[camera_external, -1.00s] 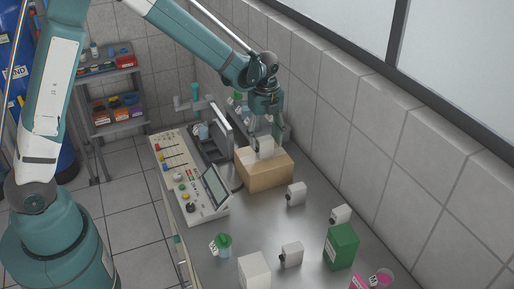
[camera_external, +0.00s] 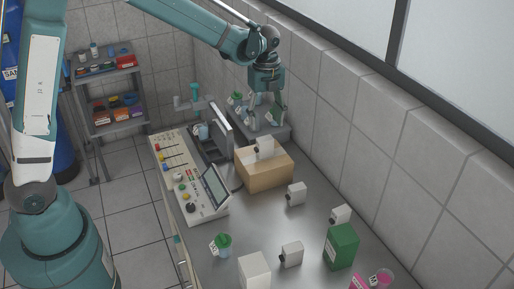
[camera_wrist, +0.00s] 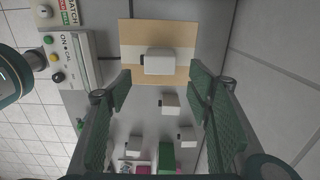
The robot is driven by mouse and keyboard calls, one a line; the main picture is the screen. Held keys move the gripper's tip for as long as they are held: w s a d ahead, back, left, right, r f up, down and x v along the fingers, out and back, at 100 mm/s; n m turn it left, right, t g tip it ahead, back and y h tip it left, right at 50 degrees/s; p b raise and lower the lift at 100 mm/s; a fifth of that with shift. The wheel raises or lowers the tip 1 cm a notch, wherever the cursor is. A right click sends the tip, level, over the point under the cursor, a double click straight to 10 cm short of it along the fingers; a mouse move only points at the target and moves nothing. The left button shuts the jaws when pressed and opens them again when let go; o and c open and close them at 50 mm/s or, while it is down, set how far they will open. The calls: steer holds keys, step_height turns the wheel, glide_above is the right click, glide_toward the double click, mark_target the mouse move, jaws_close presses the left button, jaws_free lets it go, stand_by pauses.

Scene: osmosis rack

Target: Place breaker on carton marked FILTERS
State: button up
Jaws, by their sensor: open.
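A brown cardboard carton (camera_external: 265,172) stands on the steel bench beside the control panel; no lettering is readable on it. A white breaker (camera_external: 264,147) with a dark knob rests on top of the carton. In the wrist view the breaker (camera_wrist: 159,62) lies on the pale tape band of the carton (camera_wrist: 125,32). My gripper (camera_external: 266,122) is above and apart from the breaker, open and empty. Its green fingers stand wide apart in the wrist view (camera_wrist: 158,88).
Similar white breakers (camera_external: 296,194) (camera_external: 291,254) (camera_external: 340,215) stand on the bench. A green box (camera_external: 341,246), a white box (camera_external: 254,271) and a green-capped bottle (camera_external: 221,244) are near the front. The control panel (camera_external: 190,190) lies left of the carton; the tiled wall is at right.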

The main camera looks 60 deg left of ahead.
steer(key=shift+r, duration=1.8)
steer(key=s+d+r+n+t, duration=0.2)
steer(key=s+d+r+n, duration=0.2)
steer(key=s+r, duration=0.3)
steer(key=s+d+r+n+t, duration=0.1)
steer(key=s+d+r+n, duration=0.35)
steer(key=s, duration=0.45)
steer(key=s+d+n+t, duration=0.2)
steer(key=s+n, duration=0.2)
steer(key=s, duration=0.5)
steer(key=s+d+f+n+t, duration=0.1)
steer(key=s+d+n+t, duration=0.1)
steer(key=s+n, duration=0.3)
steer(key=shift+s+d, duration=0.75)
steer(key=shift+s, duration=1.55)
steer(key=shift+f+n, duration=0.15)
steer(key=shift+n, duration=0.1)
